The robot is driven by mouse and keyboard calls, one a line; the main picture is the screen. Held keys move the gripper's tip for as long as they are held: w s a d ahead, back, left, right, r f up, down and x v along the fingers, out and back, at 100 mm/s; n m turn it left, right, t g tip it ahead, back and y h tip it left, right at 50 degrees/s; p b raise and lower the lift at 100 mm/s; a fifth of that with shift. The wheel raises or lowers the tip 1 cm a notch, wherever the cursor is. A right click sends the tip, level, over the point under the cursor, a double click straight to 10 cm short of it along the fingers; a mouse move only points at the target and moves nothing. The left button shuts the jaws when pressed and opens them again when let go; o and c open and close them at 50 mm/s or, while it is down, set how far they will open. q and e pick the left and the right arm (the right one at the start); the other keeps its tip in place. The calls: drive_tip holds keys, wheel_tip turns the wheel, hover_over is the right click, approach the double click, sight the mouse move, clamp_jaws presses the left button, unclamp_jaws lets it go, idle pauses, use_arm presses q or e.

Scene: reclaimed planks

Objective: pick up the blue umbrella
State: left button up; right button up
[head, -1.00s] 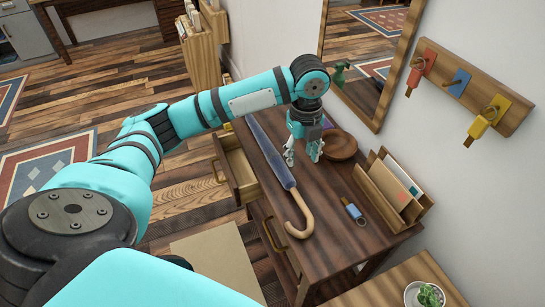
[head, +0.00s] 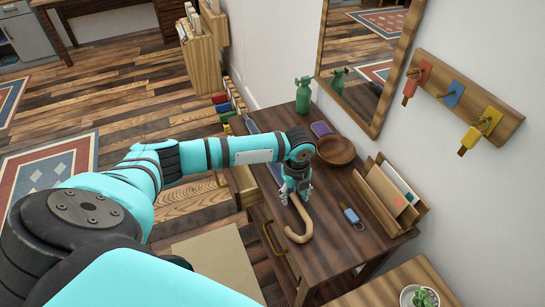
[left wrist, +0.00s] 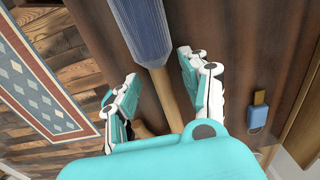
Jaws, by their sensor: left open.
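The blue umbrella (head: 299,232) lies along the wooden console table (head: 332,235). Its curved tan handle points to the near edge, and my left arm hides most of its blue folded canopy in the head view. My left gripper (head: 295,196) is open, low over the umbrella where canopy and handle meet. In the left wrist view the umbrella's blue canopy (left wrist: 143,28) and straight wooden shaft run between the two open fingers (left wrist: 158,68). I cannot tell whether either finger touches it. My right gripper is not in view.
A wooden bowl (head: 336,150), a purple item (head: 320,128) and a green spray bottle (head: 302,95) stand behind the gripper. A blue-tagged key (head: 351,215) and a letter holder (head: 372,198) are to the right. A drawer (head: 245,187) is open on the left.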

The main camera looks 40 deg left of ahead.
use_arm(q)
drive_tip(key=shift+f, duration=0.55)
clamp_jaws()
drive_tip(key=shift+r, duration=0.1)
